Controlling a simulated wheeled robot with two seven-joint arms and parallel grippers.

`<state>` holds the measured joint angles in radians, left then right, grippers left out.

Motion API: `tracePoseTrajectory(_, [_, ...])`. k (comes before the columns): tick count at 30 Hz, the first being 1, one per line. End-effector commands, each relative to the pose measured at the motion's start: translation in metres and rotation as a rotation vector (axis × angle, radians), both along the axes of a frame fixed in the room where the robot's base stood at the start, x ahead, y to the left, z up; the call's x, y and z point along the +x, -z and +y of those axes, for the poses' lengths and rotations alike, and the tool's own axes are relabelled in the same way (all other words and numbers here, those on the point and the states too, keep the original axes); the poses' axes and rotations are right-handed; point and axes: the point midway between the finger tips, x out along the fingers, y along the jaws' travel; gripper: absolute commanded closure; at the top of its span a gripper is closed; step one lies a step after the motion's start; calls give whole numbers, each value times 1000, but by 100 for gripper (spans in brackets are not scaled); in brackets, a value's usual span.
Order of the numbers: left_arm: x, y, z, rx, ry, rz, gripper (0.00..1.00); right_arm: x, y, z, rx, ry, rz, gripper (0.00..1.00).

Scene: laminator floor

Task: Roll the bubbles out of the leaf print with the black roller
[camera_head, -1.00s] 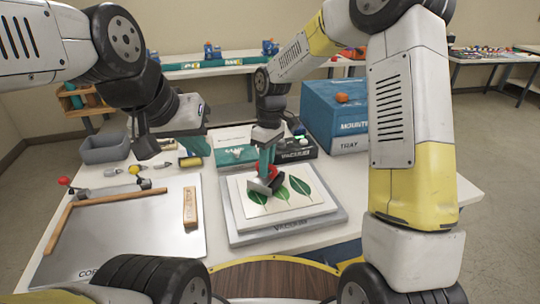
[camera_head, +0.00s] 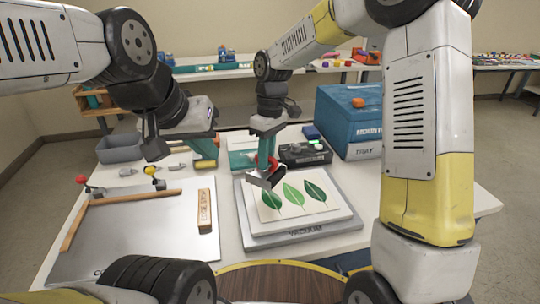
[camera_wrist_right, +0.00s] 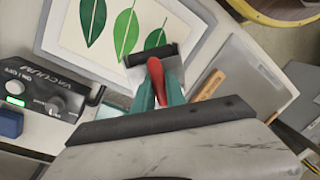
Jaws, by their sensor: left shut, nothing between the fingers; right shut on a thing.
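The leaf print (camera_head: 317,207), a pale sheet with 3 green leaves, lies on the grey vacuum plate (camera_head: 300,234); it also shows in the wrist view (camera_wrist_right: 75,43). My right gripper (camera_head: 266,150) is shut on the red handle of the black roller (camera_wrist_right: 152,55). Bubbles are too small to make out. My left gripper (camera_head: 207,150) is shut and empty above the back left of the table.
A metal board (camera_head: 135,238) with wooden strips lies at left, a wooden block (camera_head: 206,207) on it. A grey bin (camera_head: 120,148) stands behind. The black vacuum box (camera_head: 305,154) and blue mount tray box (camera_head: 345,120) stand beyond the print.

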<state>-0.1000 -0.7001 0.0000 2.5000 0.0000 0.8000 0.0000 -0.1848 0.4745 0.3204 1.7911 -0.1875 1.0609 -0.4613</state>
Motion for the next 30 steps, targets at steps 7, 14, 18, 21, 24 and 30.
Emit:
tracePoseTrajectory(7, [0,0,0,0,0,0,100,-7,-23,4,1,1,-2,100])
tracePoseTrajectory(14, [0,0,0,0,0,0,100,-10,-32,5,1,2,-2,100])
tracePoseTrajectory(18, [0,0,0,0,0,0,100,-10,-32,5,1,2,-1,100])
tracePoseTrajectory(21, [0,0,0,0,0,0,100,-10,-31,5,1,3,-1,100])
tracePoseTrajectory(24, [0,0,0,0,0,0,100,-10,-31,4,1,3,-1,100])
tracePoseTrajectory(30, [0,0,0,0,0,0,100,-10,-31,4,1,3,-1,100])
